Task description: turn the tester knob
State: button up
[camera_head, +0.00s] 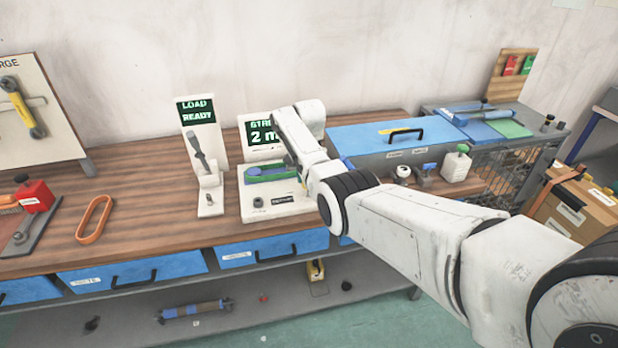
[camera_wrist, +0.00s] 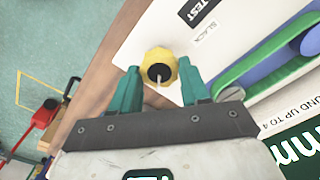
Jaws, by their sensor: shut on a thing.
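The tester (camera_head: 265,208) is a white unit on the bench, with a green and blue belt loop (camera_head: 268,173) and a screen partly hidden by my arm. In the wrist view, the tester knob (camera_wrist: 158,72) is yellow with a black centre and a pale pointer line, near the tester's front edge. My gripper (camera_wrist: 161,88) has its teal fingers on either side of the knob, shut on it. A "SLACK" label (camera_wrist: 204,36) is beside the knob. In the head view my arm hides the knob and fingertips.
A white stand (camera_head: 207,195) with a "LOAD READY" screen is left of the tester. A blue box (camera_head: 370,138) stands to the right. An orange loop (camera_head: 95,220) lies on the bench at left. Bare bench lies between the loop and stand.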

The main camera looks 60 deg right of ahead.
jog(key=o, duration=1.1)
jog(key=shift+c, duration=0.2)
notch_tip(320, 180, up, 11)
jog(key=b, duration=0.1)
jog(key=shift+b, duration=0.35)
jog(key=s+a+f+n, duration=0.2)
jog(key=a+f+n, duration=0.2)
jog(key=a+f, duration=0.65)
jog(key=s+a+f+n, duration=0.2)
jog(key=a+f+n, duration=0.2)
jog(key=a+f, duration=0.65)
jog(key=s+a+f+n+t+b, duration=0.1)
jog(key=s+a+n, duration=0.8)
jog(key=s+a, duration=1)
jog(key=shift+s+f+b, duration=0.25)
jog(key=shift+s+b, duration=0.15)
jog(key=shift+s, duration=0.5)
